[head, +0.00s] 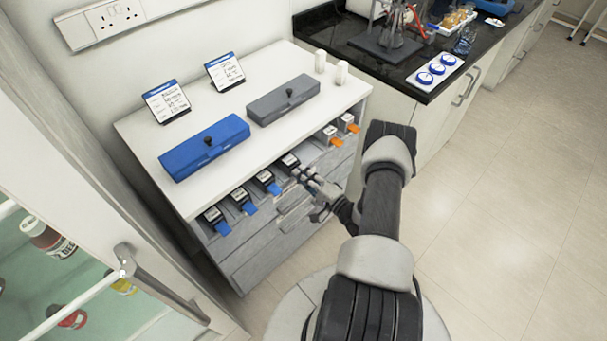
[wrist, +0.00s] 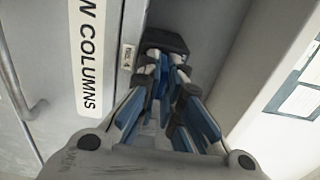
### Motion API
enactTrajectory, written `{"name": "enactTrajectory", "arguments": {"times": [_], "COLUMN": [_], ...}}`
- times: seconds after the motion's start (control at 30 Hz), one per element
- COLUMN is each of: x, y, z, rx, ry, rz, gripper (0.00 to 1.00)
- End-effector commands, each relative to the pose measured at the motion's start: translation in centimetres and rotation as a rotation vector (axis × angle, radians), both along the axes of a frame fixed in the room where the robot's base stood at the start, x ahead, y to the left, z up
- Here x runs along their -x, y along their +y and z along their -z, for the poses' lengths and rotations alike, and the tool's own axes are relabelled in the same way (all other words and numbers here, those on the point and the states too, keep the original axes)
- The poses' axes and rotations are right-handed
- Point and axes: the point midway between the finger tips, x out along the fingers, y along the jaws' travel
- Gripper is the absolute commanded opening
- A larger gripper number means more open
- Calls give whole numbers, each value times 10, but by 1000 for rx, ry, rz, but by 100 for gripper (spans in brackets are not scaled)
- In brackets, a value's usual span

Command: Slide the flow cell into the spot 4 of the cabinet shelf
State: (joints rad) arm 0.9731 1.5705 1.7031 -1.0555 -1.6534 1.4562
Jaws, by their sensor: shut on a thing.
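My gripper (head: 303,174) is at the front of the cabinet shelf (head: 312,158). It is shut on a black flow cell (head: 289,161) with a pale top label, which lies at the shelf opening to the right of the blue-tabbed units. In the wrist view the dark end of the flow cell (wrist: 165,40) shows beyond the fingertips (wrist: 165,62), close to a small slot label (wrist: 128,57). The fingers hide its near part. I cannot tell how deep it sits or read the slot number.
Three blue-tabbed units (head: 243,201) sit to the left and two orange-tabbed units (head: 332,136) to the right. A blue box (head: 205,148) and a grey box (head: 284,99) stand on the cabinet top. An open glass door (head: 85,300) is at the lower left.

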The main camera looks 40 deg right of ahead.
Motion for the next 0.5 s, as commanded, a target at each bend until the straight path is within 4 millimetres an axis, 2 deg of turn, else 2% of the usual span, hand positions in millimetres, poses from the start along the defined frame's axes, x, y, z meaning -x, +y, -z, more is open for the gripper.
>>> {"name": "enactTrajectory", "arguments": {"times": [0.23,0.27,0.5], "x": [0,0,0], "y": [0,0,0], "z": [0,0,0], "rx": [1,1,0], "ry": [-2,-2,-1], "rz": [0,0,0], "gripper": [0,8,24]}}
